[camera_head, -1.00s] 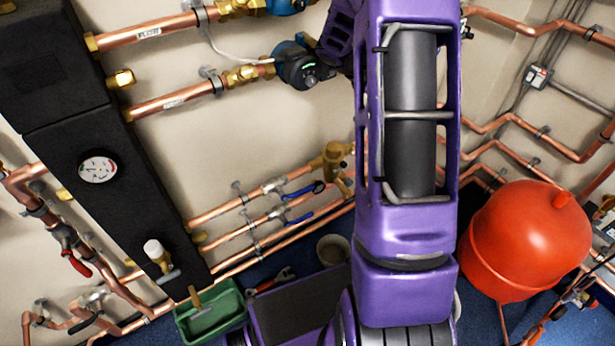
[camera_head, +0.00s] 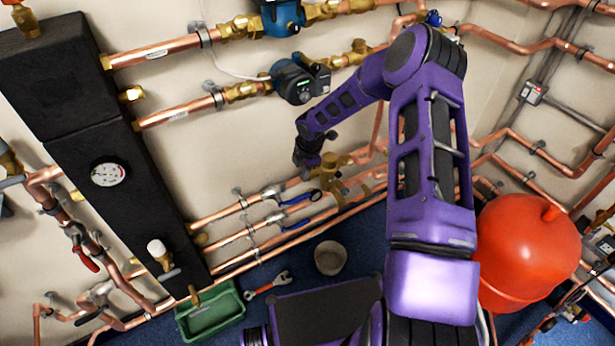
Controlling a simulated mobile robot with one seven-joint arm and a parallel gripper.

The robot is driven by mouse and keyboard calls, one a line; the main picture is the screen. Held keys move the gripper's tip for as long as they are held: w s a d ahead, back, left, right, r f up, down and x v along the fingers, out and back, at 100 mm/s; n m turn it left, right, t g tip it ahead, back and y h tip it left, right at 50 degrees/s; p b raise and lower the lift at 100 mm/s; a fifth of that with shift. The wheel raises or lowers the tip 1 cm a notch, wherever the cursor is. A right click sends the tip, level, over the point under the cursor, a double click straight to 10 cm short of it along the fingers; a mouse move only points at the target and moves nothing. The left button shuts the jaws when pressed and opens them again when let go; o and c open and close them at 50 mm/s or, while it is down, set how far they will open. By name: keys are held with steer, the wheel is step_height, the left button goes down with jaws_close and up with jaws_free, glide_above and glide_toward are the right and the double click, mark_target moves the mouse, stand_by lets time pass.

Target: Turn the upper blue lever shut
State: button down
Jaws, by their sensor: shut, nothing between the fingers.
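The upper blue lever (camera_head: 300,199) sits on the upper of two thin copper pipes low on the wall, beside its valve (camera_head: 271,192). It lies slanting, roughly along its pipe. The lower blue lever (camera_head: 297,223) is on the pipe below, at a similar slant. My gripper (camera_head: 305,168) is small and dark, at the end of my purple arm. It points downward in the picture, just above the upper lever, and appears apart from it. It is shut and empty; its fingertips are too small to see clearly.
A brass fitting (camera_head: 333,168) is close right of my gripper. A dark pump (camera_head: 298,80) is above it. A grey bucket (camera_head: 330,258), a red wrench (camera_head: 268,285) and a green tray (camera_head: 210,312) are on the floor. A red tank (camera_head: 525,250) stands right.

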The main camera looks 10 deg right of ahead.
mark_target(301, 197)
steer(key=f, duration=0.3)
steer(key=w+f, duration=0.1)
steer(key=f, duration=0.3)
steer(key=w+f+b, duration=0.1)
steer(key=f, duration=0.3)
steer(key=shift+a, duration=0.25)
